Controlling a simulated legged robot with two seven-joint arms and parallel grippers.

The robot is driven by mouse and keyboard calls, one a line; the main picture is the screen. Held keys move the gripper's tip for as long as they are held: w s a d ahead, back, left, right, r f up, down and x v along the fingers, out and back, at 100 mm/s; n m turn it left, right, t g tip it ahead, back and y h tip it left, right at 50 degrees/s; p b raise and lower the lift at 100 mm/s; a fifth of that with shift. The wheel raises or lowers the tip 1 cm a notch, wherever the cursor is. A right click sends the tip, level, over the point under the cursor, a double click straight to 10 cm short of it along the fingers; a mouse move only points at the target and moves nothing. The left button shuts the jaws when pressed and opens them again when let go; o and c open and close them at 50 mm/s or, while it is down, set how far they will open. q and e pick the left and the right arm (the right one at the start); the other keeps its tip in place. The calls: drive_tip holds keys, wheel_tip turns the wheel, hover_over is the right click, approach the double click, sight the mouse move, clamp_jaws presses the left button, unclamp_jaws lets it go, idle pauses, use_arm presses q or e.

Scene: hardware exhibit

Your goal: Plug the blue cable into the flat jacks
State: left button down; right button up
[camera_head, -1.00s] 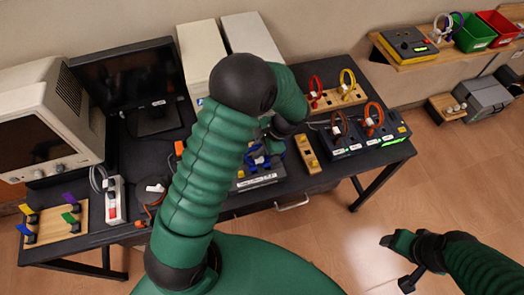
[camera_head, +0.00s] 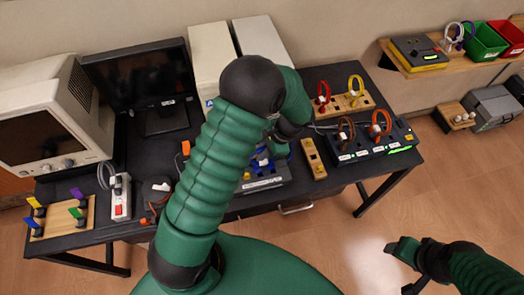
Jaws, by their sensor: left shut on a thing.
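The blue cable (camera_head: 261,181) shows at a dark box with a white label (camera_head: 262,186) near the table's front edge, partly hidden by my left arm. My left gripper (camera_head: 270,157) is over this box, shut on the blue cable. Its fingertips and the cable's plug ends are small and partly covered, so I cannot tell whether any end sits in a jack. I cannot make out which sockets are the flat jacks. My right gripper (camera_head: 397,268) is empty, with its fingers apart, over the floor at the lower right, away from the table.
A wooden socket block (camera_head: 313,158) stands just right of the box. A black panel (camera_head: 370,148) holds brown and orange cables. A wooden board (camera_head: 345,104) behind has red and yellow cables. A white power strip (camera_head: 120,197) and a peg board (camera_head: 62,217) are at left.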

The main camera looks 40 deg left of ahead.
use_arm(q)
drive_tip(key=shift+d, duration=0.6)
use_arm(e)
drive_tip(key=shift+d+f, duration=0.1)
drive_tip(key=shift+d, duration=0.45)
use_arm(q)
drive_tip(key=shift+f, duration=0.25)
use_arm(e)
drive_tip(key=shift+a, duration=0.35)
use_arm(q)
drive_tip(key=shift+d, duration=0.3)
use_arm(e)
drive_tip(key=shift+d, duration=0.25)
use_arm(q)
drive_tip(key=shift+a+f, duration=0.2)
drive_tip(key=shift+f, duration=0.15)
use_arm(e)
drive_tip(key=shift+a+f, duration=0.1)
drive_tip(key=shift+f, duration=0.05)
use_arm(q)
drive_tip(key=shift+r, duration=0.1)
use_arm(e)
drive_tip(key=shift+r, duration=0.25)
use_arm(q)
drive_tip(key=shift+f, duration=0.4)
use_arm(e)
drive_tip(key=shift+f, duration=0.1)
